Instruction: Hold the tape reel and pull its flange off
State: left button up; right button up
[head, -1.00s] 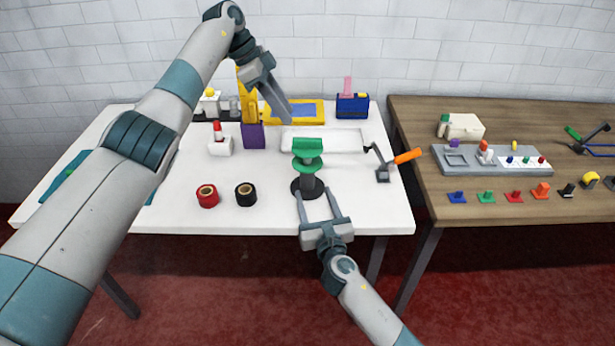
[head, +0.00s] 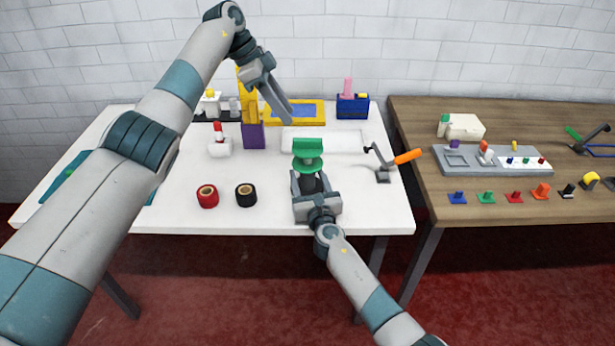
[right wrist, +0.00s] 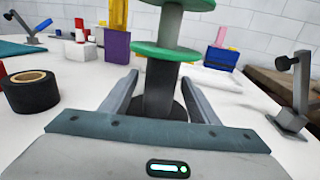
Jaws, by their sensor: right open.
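The tape reel has a green top flange (head: 308,147) and a green lower flange (head: 307,164), and stands upright on a dark post with a round black base. In the right wrist view, its lower flange (right wrist: 165,51) and grey post (right wrist: 160,88) show, with the top flange cut off by the frame edge. My right gripper (head: 308,180) is open, its fingers low on either side of the post, under the flanges; a gap shows beside the post. My left gripper (head: 289,116) hangs above the table, behind and left of the reel; its fingers overlap, so their opening is unclear.
A red tape roll (head: 207,196) and a black tape roll (head: 246,194) lie left of the reel. A crank with an orange handle (head: 408,156) stands to the right. A white tray (head: 350,141), a purple block (head: 253,136) and a blue box (head: 352,106) stand behind.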

jog(key=c, duration=1.3)
pick_arm(q)
jog(key=o, duration=1)
jog(key=shift+r, duration=0.1)
pick_arm(e)
jog(key=shift+c, duration=0.2)
pick_arm(q)
jog(key=o, duration=0.4)
jog(key=shift+r+m, duration=0.1)
jog(key=shift+m, duration=0.2)
jog(key=shift+c, duration=0.2)
jog(key=s+d+r+m+t+y, duration=0.2)
jog(key=s+d+m+t+y, duration=0.2)
jog(key=m, duration=1.4)
jog(key=shift+s+d+r+t+y, duration=0.3)
jog(key=shift+s+d+r+y, duration=0.1)
jog(key=shift+s+d+y, duration=0.4)
jog(key=shift+w+d+f, duration=0.1)
jog(key=shift+w, duration=0.1)
